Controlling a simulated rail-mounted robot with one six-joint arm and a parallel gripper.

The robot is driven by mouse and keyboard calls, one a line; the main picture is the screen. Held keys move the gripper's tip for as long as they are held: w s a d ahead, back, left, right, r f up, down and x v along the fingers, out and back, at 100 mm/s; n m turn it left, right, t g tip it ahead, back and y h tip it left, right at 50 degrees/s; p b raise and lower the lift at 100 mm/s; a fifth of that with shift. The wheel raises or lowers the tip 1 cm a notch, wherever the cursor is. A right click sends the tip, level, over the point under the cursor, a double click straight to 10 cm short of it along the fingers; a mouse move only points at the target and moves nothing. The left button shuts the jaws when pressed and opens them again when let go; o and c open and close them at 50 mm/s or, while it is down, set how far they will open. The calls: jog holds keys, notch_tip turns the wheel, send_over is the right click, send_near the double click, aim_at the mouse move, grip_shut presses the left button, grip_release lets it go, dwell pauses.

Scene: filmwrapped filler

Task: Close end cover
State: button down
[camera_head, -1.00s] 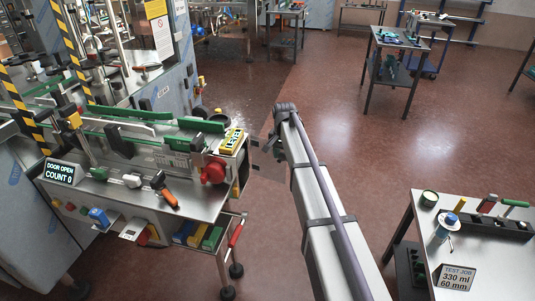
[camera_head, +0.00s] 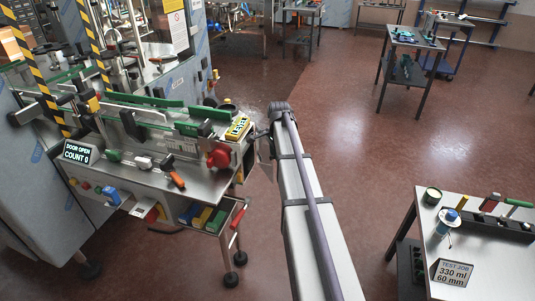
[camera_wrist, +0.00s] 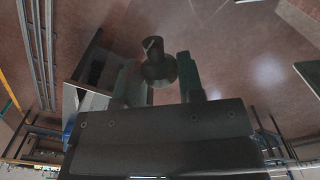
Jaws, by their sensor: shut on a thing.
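The machine's end (camera_head: 235,160) is at the left of the head view, and its display (camera_head: 77,152) reads DOOR OPEN, COUNT 0. The end cover seems to be the thin plate (camera_head: 264,171) just right of that end, standing out from it; my arm hides part of it. My gripper is mostly hidden behind my arm's end in the head view. In the wrist view my gripper (camera_wrist: 160,73) has its two fingers on either side of a dark round knob (camera_wrist: 157,66) and is shut on it. Whether the knob belongs to the cover is hard to tell.
A red knob (camera_head: 219,156) and a yellow block (camera_head: 238,127) are at the machine's end. An orange-handled tool (camera_head: 174,176) lies on its front ledge. A side table (camera_head: 425,228) with a TEST JOB sign stands at right. Open floor lies between.

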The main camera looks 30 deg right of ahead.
dwell(0.4)
jog(key=c, duration=0.8)
grip_release()
jog(key=shift+o, duration=0.2)
jog(key=shift+r, duration=0.1)
notch_tip(320, 180, up, 11)
jog(key=p, duration=1.1)
jog(key=shift+f, duration=0.2)
